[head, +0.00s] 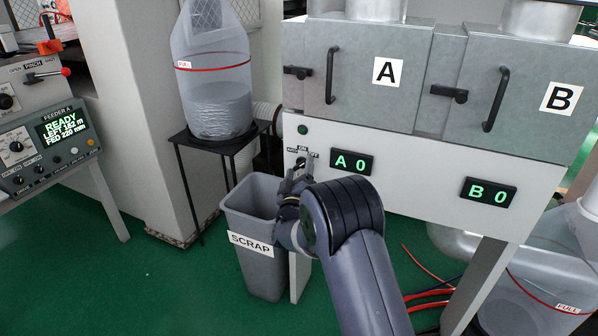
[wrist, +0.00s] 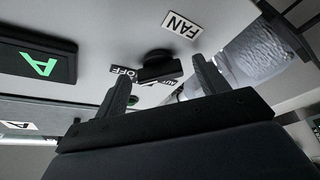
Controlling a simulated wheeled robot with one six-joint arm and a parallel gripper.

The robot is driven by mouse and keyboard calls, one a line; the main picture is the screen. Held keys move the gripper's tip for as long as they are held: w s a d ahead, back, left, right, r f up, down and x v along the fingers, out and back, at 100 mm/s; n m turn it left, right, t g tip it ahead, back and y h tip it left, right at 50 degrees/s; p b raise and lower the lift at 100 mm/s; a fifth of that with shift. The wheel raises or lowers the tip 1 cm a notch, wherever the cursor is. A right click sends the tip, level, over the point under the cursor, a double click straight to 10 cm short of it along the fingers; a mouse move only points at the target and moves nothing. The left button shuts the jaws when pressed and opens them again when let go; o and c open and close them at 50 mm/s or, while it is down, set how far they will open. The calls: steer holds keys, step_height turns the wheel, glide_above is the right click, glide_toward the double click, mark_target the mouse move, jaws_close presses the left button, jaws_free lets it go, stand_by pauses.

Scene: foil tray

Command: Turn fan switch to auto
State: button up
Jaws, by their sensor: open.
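The fan switch (wrist: 158,66) is a black knob on the pale panel. In the wrist view, a FAN label (wrist: 182,25) is at its upper right, an OFF label (wrist: 123,73) at its left, and a partly hidden AUTO label (wrist: 171,90) below it. My gripper (wrist: 160,76) is open, its two dark fingers on either side of the knob in the picture. I cannot tell whether they touch it. In the head view my gripper (head: 300,172) is at the panel's left end and hides most of the switch. I cannot tell which label the knob points at.
Green displays A 0 (head: 351,163) and B 0 (head: 488,192) are right of the switch. Doors with black handles (head: 332,75) are above. A grey SCRAP bin (head: 258,205) stands below left. A bag of shavings (head: 215,85) stands on a black stand at left.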

steer(key=shift+c, duration=0.3)
steer(key=c, duration=0.9)
steer(key=shift+c, duration=0.2)
